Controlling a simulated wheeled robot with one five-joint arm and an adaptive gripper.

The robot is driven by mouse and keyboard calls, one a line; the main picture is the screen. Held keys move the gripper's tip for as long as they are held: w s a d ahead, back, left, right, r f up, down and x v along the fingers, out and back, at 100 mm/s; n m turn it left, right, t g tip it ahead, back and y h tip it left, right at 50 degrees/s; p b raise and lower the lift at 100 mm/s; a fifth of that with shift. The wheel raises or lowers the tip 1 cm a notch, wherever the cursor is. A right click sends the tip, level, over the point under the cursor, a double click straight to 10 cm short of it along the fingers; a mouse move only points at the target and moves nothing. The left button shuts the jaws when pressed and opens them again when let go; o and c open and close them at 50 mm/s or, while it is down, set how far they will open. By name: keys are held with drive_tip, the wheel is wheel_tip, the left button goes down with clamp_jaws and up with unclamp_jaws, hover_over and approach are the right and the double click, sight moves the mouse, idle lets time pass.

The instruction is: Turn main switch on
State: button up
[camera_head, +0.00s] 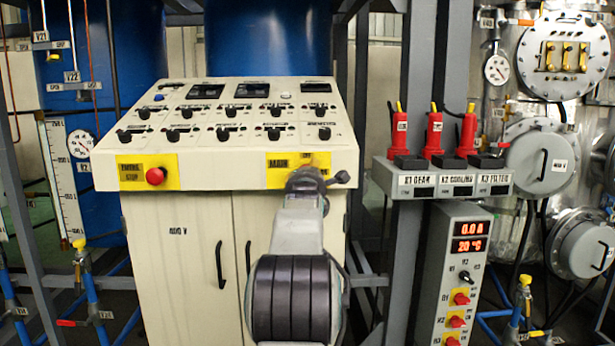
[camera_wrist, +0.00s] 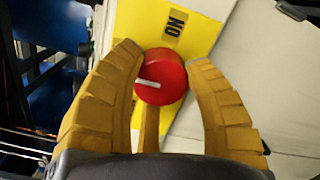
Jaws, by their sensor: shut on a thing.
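The main switch is a red round knob (camera_wrist: 160,72) with a white pointer line. It sits on a yellow plate (camera_wrist: 200,28) with a black-on-yellow word, turned in the wrist view, that looks like "ON". My gripper (camera_wrist: 165,66) has its two yellow fingers closed around the knob, one on each side. The white line points to the left in the wrist view. In the head view, my arm covers the knob; the yellow plate marked MAIN (camera_head: 278,176) shows at the right of the console's front (camera_head: 222,176).
A red emergency stop button (camera_head: 156,176) is on the left of the same console front. Small black switches fill the sloped console top. To the right are red-handled plugs (camera_head: 434,133) and a box with readouts (camera_head: 470,236). Pipes and valves stand at the left.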

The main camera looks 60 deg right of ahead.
drive_tip(key=c, duration=0.4)
drive_tip(key=shift+o, duration=0.2)
drive_tip(key=shift+m+b, duration=0.75)
drive_tip(key=shift+m, duration=0.15)
drive_tip(key=shift+r+m, duration=0.1)
drive_tip(key=shift+m, duration=1.3)
drive_tip(key=o, duration=1.2)
drive_tip(key=v, duration=1.2)
drive_tip(key=shift+o, duration=0.2)
